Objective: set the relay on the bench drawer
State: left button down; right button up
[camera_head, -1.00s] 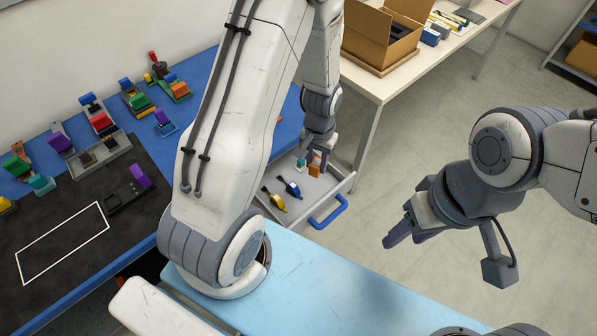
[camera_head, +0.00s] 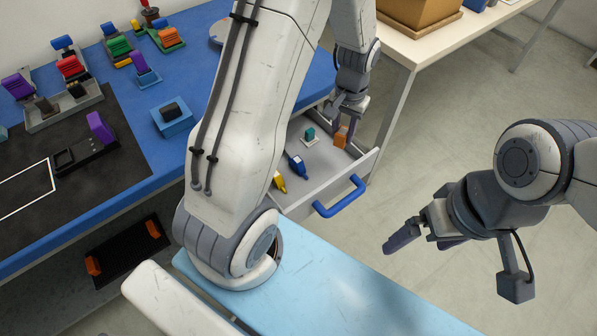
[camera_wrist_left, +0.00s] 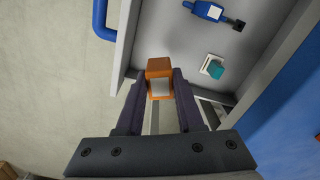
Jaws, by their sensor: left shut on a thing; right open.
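An orange block-like part (camera_head: 341,137) with a pale face, which I take for the relay, is between the fingers of my left gripper (camera_head: 347,124). The left wrist view shows the orange part (camera_wrist_left: 160,68) with a finger on each side. The bench drawer (camera_head: 293,207) stands open with a blue handle (camera_head: 340,197). The left gripper holds the part at the drawer's right end, near the side wall; I cannot tell whether it touches the drawer floor. My right gripper (camera_head: 424,240) is open and empty, over the floor to the right.
In the drawer are a teal part on a white base (camera_head: 309,136), a blue tool (camera_head: 297,165) and a yellow tool (camera_head: 279,181). The blue bench (camera_head: 190,70) holds several coloured parts. A cardboard box (camera_head: 420,12) stands on a side table. My left arm hides part of the bench.

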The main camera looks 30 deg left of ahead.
pick_arm(q)
jog(key=shift+f+b, duration=0.35)
jog(key=shift+f, duration=0.35)
notch_tip(320, 180, down, 9)
jog(key=shift+f+b, duration=0.2)
jog(key=shift+b, duration=0.5)
pick_arm(e)
notch_tip(320, 180, down, 3)
pick_arm(q)
jog(key=shift+f, duration=0.2)
jog(key=c, duration=0.5)
grip_release()
jog(key=shift+c, duration=0.2)
jog(key=shift+r, duration=0.1)
